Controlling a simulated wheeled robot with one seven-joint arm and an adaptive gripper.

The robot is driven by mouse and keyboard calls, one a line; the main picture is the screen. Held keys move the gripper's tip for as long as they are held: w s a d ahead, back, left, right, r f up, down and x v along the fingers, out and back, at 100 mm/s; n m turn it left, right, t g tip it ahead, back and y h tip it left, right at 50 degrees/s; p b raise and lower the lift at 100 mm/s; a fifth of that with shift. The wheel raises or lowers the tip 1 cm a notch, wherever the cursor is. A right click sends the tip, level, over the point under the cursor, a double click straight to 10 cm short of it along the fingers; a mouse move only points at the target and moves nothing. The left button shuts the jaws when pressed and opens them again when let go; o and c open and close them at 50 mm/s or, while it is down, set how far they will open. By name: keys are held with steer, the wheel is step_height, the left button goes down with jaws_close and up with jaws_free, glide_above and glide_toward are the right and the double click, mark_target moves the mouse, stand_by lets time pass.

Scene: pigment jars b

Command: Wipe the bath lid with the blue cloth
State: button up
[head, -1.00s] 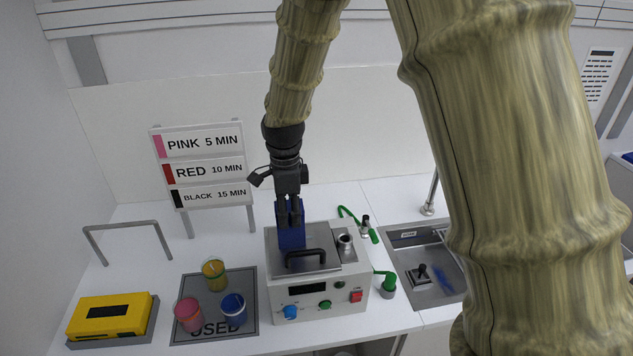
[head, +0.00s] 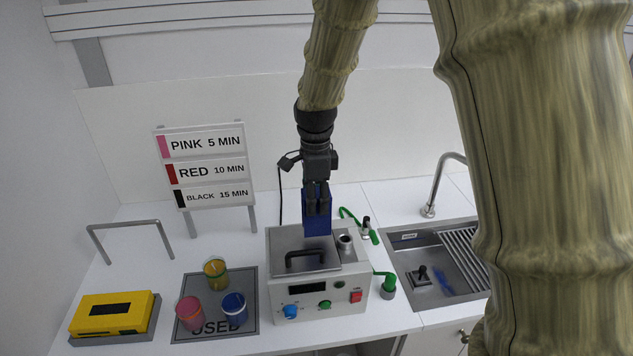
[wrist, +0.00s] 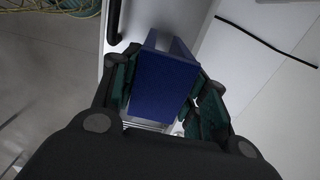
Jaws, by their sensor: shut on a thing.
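The bath lid (head: 290,243) is a grey metal plate with a black handle (head: 305,256), on top of the white bath box (head: 322,302). The cloth is over the back right part of the lid, close to the metal spout. I cannot tell whether its lower edge touches the lid. In the wrist view the cloth (wrist: 164,88) sits between the green-padded fingers (wrist: 165,100).
Left of the bath, several jars, including a pink one (head: 189,311), stand on the grey USED mat (head: 247,275). A yellow device (head: 112,313) lies farther left. Green hoses (head: 352,215) run beside the bath's right side, and a sink (head: 405,263) is farther right.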

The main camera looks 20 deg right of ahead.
steer(key=shift+w+a+r, duration=0.1)
steer(key=shift+r, duration=0.8)
step_height(320, 180, up, 2)
steer(key=shift+r, duration=0.55)
